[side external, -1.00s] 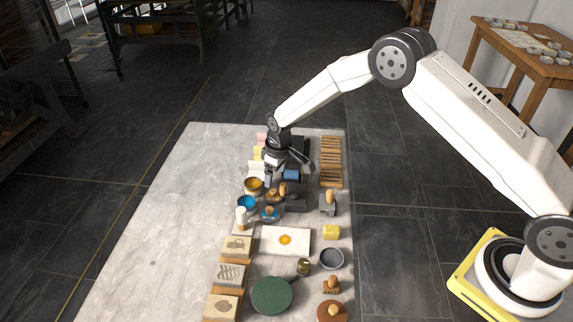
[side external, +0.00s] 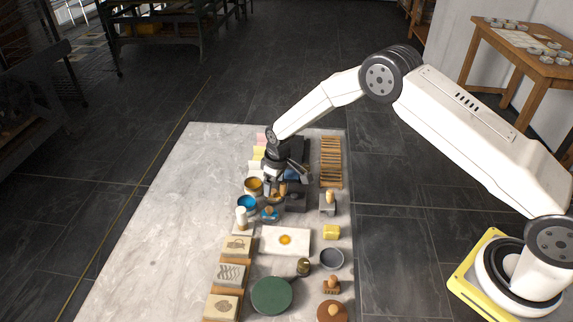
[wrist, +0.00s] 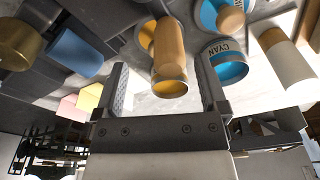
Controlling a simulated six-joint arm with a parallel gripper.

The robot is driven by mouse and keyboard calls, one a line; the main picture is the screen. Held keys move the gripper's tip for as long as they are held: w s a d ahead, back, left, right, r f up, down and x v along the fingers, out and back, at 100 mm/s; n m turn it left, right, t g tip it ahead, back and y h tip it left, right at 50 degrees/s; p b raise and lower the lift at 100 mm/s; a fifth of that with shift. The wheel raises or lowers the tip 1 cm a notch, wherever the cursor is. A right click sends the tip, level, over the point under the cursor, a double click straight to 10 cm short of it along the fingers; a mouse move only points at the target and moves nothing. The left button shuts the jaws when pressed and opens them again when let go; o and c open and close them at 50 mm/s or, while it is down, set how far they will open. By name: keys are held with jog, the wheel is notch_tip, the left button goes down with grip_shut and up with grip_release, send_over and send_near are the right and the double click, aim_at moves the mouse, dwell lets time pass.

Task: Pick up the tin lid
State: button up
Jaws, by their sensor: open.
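I cannot single out the tin lid for sure; a shallow round grey piece (side external: 332,258) on the right side of the slab could be it. My gripper (side external: 271,189) points down over the middle of the slab, close to the ochre tin (side external: 254,185) and the cyan tin (side external: 247,203). In the wrist view my gripper (wrist: 162,66) is open. A wooden-handled tool (wrist: 168,45) and the ochre tin (wrist: 170,87) show between its fingers, with no visible grip on either. The cyan tin (wrist: 229,62) is beside the right finger.
Nearby are a blue cylinder (wrist: 75,51), a white bottle (side external: 241,217) and a white sheet with a yellow spot (side external: 299,240). Wooden sticks (side external: 331,160) and a green disc (side external: 272,295) lie farther off. The slab's left part is clear.

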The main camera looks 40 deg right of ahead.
aim_at(273, 191)
jog(key=shift+w+f, duration=0.15)
jog(key=shift+f, duration=0.85)
jog(key=shift+w+f, duration=0.1)
jog(key=shift+f, duration=0.9)
jog(key=c, duration=0.9)
jog(key=shift+r, duration=0.25)
notch_tip(273, 191, up, 18)
jog(key=shift+f, duration=0.2)
jog(key=shift+a, duration=0.1)
jog(key=w+a+f, duration=0.3)
jog(key=w+f, duration=0.3)
jog(key=f, duration=0.1)
